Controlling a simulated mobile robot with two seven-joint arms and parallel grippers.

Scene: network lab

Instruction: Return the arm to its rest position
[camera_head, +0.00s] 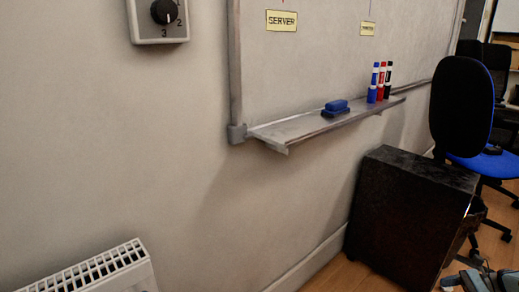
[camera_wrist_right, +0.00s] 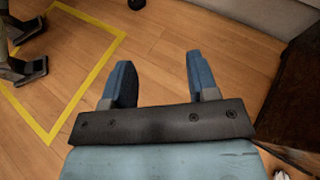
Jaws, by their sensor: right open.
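My right gripper (camera_wrist_right: 158,60) is open and empty in the right wrist view. Its two blue fingers stand well apart above the wooden floor, with nothing between them. In the head view, a blue-grey part of what looks like my own arm or gripper shows at the bottom right corner, cut off by the frame edge. My left gripper is not in view.
A black cabinet (camera_head: 410,215) stands by the wall, below the whiteboard tray (camera_head: 300,128), which holds a blue eraser (camera_head: 335,108) and several markers (camera_head: 380,80). A blue chair (camera_head: 465,105) stands beyond. A radiator (camera_head: 95,272) is low left. Yellow tape (camera_wrist_right: 85,87) marks the floor.

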